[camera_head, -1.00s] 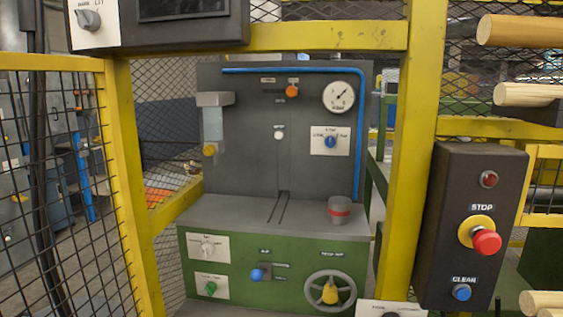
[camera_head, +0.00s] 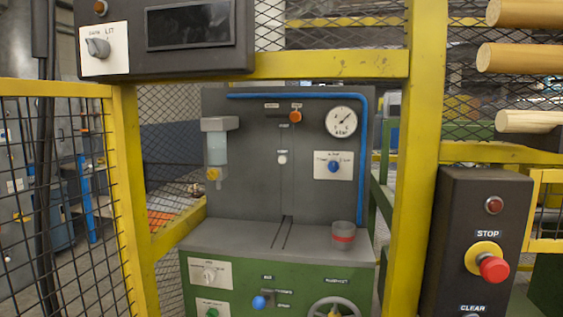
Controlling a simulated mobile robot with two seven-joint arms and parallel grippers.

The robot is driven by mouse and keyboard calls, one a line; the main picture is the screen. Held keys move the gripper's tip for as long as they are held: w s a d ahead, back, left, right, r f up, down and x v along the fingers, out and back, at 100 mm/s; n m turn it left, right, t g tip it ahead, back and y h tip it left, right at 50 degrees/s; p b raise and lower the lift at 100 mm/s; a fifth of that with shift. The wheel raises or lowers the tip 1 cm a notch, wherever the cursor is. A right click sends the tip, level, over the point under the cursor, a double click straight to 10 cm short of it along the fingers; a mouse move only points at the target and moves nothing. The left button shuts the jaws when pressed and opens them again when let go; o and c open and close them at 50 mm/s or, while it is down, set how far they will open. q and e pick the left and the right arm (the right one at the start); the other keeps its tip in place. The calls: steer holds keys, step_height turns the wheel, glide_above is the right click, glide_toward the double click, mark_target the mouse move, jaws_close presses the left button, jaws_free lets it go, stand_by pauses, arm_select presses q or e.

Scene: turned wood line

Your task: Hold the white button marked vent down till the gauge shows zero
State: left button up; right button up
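A small white button (camera_head: 282,158) sits on the dark upright panel (camera_head: 255,190), near its middle; the label above it is too small to read. A round white gauge (camera_head: 342,121) is at the panel's upper right, and its dark needle points up and to the right. Its figures are too small to read surely. Neither of my grippers is in view, and nothing touches the button.
A yellow frame (camera_head: 425,150) with mesh surrounds the machine. The panel also bears an orange knob (camera_head: 296,116), a blue knob (camera_head: 334,166) and a clear cup (camera_head: 217,148). A red-banded cup (camera_head: 343,236) stands on the ledge. A red stop button (camera_head: 494,269) is at right.

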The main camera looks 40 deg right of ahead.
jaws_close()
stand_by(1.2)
